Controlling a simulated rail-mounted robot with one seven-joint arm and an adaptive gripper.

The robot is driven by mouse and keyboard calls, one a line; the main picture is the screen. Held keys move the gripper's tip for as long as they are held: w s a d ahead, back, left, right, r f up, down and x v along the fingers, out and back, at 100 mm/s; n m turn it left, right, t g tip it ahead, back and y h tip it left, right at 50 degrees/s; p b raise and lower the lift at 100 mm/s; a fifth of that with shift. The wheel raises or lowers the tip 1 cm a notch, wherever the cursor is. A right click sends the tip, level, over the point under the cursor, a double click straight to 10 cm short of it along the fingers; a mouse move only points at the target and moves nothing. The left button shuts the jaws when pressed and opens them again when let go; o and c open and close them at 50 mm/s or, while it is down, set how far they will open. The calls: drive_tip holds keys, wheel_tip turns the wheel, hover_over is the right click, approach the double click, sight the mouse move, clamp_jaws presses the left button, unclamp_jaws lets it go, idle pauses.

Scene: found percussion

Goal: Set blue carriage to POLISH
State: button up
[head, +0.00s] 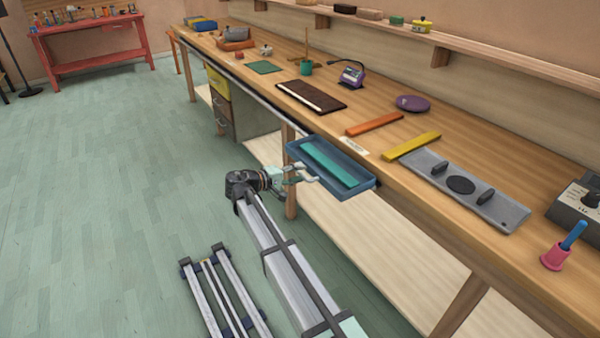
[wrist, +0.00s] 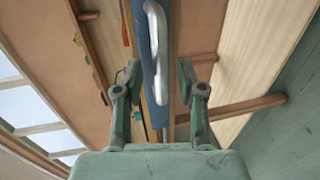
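A blue open tray or drawer (head: 363,190) juts out from the front of the workbench, with a teal bar (head: 330,164) lying in it. I cannot tell for certain that this is the blue carriage, and no POLISH mark is readable. My gripper (head: 302,174) is at its near-left side, by a pale handle. In the wrist view the metal handle (wrist: 155,40) on the blue front (wrist: 148,75) stands between the fingers of my gripper (wrist: 160,88). The fingers are spread apart, with a gap on each side. In the head view the fingertips and handle partly overlap.
The workbench (head: 390,135) holds a small pale label (head: 353,146), an orange bar (head: 375,124), a yellow bar (head: 412,145), a grey plate (head: 425,168) with black knobs, and a pink cup (head: 555,257). The floor (head: 110,180) to the left is clear.

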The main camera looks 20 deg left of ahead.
drive_tip(key=shift+w+d+f, duration=0.15)
drive_tip(key=shift+w+d, duration=0.2)
drive_tip(key=shift+w, duration=0.15)
clamp_jaws()
